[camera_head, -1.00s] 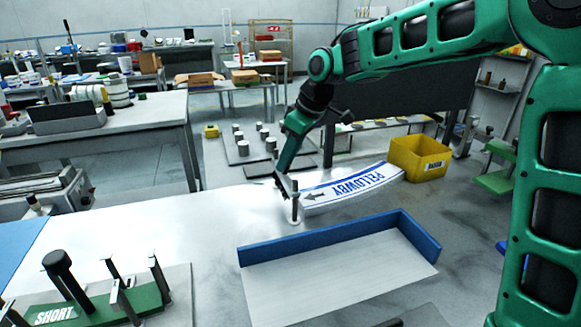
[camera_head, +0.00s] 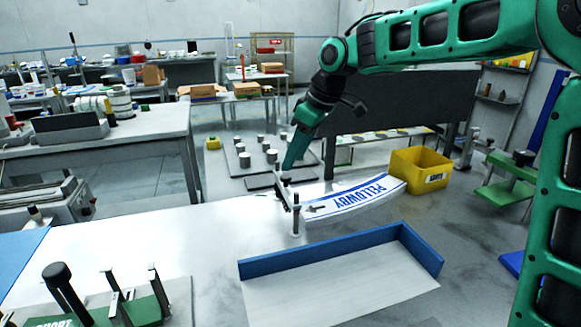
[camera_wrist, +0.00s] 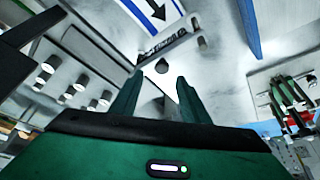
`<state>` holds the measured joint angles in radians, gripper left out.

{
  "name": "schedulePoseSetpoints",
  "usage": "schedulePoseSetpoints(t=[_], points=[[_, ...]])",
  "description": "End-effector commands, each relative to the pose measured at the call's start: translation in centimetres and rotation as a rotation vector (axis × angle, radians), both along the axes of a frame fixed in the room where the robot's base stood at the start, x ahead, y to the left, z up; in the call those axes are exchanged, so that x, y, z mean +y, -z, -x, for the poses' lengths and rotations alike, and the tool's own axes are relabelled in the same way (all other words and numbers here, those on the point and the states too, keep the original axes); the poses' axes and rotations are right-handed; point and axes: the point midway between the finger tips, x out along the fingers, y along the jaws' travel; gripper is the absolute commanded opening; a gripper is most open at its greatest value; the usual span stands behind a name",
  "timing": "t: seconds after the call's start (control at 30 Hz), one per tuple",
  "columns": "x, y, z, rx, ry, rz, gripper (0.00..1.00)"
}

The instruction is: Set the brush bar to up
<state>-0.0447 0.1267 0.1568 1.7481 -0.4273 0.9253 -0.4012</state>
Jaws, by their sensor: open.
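In the wrist view a dark speckled bar (camera_wrist: 166,46) crosses the label's end, with a round dark knob (camera_wrist: 162,67) nearby. I cannot tell whether the bar is up or down.
A blue-edged white tray (camera_head: 325,262) lies in front. A yellow bin (camera_head: 420,171) stands right of the labels. Grey cylinders (camera_head: 258,148) stand on a floor board behind.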

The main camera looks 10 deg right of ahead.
Motion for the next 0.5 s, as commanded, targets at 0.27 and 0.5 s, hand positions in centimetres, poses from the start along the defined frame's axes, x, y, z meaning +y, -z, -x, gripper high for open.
schedulePoseSetpoints(t=[0.27,0.5], points=[[-1.6,-4.2,0.7,-0.002,0.003,-0.001,0.42],[-1.9,-5.4,1.0,-0.001,0.000,0.000,0.42]])
